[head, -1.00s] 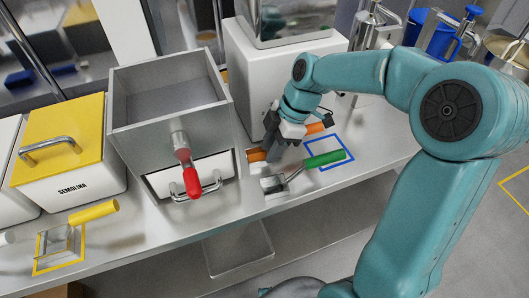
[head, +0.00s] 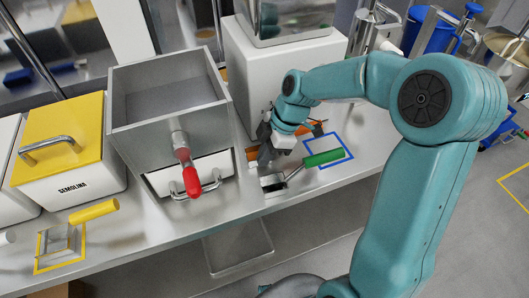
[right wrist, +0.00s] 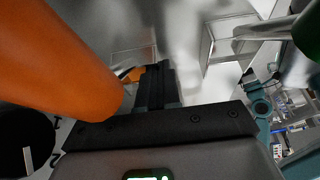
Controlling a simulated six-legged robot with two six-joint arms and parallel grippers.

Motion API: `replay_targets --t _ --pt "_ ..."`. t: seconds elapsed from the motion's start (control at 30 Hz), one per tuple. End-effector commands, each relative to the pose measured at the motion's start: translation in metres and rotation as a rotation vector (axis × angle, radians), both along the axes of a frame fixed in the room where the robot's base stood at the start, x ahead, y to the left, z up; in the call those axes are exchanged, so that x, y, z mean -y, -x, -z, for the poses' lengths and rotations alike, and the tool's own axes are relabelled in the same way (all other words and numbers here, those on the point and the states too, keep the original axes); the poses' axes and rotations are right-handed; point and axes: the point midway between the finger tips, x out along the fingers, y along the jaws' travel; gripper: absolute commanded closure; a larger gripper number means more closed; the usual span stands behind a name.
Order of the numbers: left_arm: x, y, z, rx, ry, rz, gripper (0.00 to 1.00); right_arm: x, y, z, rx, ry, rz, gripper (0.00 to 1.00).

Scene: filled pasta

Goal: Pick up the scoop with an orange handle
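The scoop with an orange handle (head: 318,127) lies on the counter behind my right gripper, which hides much of it. In the right wrist view a large orange handle (right wrist: 60,60) fills the upper left, beside the fingers. My right gripper (head: 268,153) is low over the counter, pointing down, left of the orange handle. In the right wrist view its dark fingers (right wrist: 155,85) stand together at the middle, with nothing visible between them. Another orange piece (head: 253,154) shows left of the gripper; I cannot tell what it belongs to. My left gripper is out of view.
A green-handled scoop (head: 323,158) lies just in front of my right gripper, its handle over a blue outline (head: 345,143). A white machine (head: 285,75) is behind. A yellow-handled scoop (head: 93,211) lies far left.

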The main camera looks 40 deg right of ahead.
Motion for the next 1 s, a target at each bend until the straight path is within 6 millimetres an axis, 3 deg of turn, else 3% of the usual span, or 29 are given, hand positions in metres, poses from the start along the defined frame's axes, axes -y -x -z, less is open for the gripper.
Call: replay_targets --t 0.27,0.7,1.0 --pt "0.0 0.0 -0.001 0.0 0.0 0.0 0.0 0.0 -0.001 -0.028 0.007 0.002 0.0 1.0" --pt "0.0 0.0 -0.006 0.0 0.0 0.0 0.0 0.0 -0.001 -0.139 0.006 0.001 -0.001 1.0" --pt "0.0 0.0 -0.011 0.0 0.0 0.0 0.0 0.0 -0.001 -0.189 0.003 0.0 -0.001 1.0"
